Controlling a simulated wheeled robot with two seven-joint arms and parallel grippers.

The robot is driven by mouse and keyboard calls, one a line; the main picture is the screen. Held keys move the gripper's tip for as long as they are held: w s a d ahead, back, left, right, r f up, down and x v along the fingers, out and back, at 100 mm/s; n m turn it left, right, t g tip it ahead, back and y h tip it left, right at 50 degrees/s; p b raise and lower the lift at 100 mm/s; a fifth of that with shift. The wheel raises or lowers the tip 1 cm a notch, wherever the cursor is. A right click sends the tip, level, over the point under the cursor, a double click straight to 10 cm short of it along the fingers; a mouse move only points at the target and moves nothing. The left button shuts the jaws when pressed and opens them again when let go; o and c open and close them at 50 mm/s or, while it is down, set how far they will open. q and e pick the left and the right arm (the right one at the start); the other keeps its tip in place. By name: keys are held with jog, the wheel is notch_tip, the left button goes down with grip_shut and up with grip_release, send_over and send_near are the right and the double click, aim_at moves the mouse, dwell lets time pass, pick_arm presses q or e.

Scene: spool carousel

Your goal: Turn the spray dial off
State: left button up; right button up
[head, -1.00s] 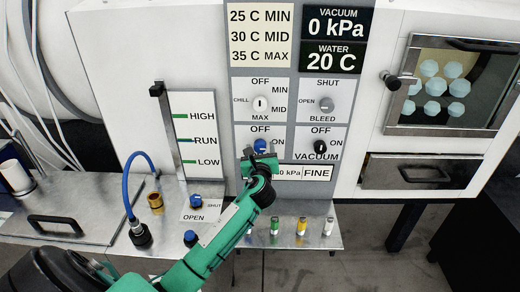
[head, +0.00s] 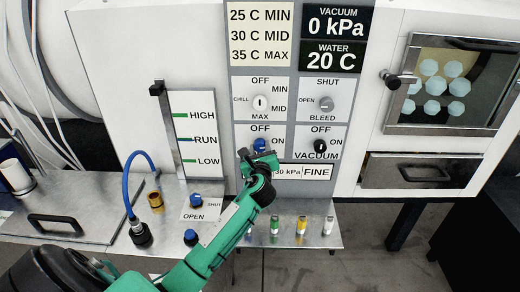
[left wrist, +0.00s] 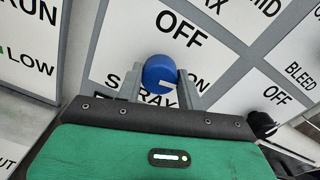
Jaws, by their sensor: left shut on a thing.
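The blue spray dial (head: 260,145) is on the control panel, below the word OFF and left of the word ON. My left gripper (head: 259,157) is at the dial, its fingers shut on the dial's sides. In the left wrist view the blue dial (left wrist: 160,76) sits between the two grey fingers of my left gripper (left wrist: 158,82). A white mark shows on the dial's lower right part there; its exact setting is hard to tell. The gripper partly hides the SPRAY label. My right gripper is not in view.
A chill dial (head: 260,104) is above, and a black vacuum dial (head: 320,146) is to the right. A pressure readout (head: 289,171) is just below and partly hidden by my arm. Several small vials (head: 300,227) stand on the shelf below.

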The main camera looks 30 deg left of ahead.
pick_arm(q)
jog(key=n, duration=0.3)
jog(key=shift+n, duration=0.3)
jog(key=n, duration=0.3)
jog(key=shift+n+b, duration=0.3)
jog(key=shift+b, duration=0.05)
jog(key=n+b, duration=0.1)
jog(key=n, duration=0.4)
jog(key=shift+f, duration=0.1)
jog(key=shift+n+b, duration=0.4)
jog(key=shift+n, duration=1.2)
jog(key=shift+n+h, duration=0.3)
jog(key=shift+h, duration=0.1)
jog(key=o, duration=1)
jog(key=shift+a, duration=0.1)
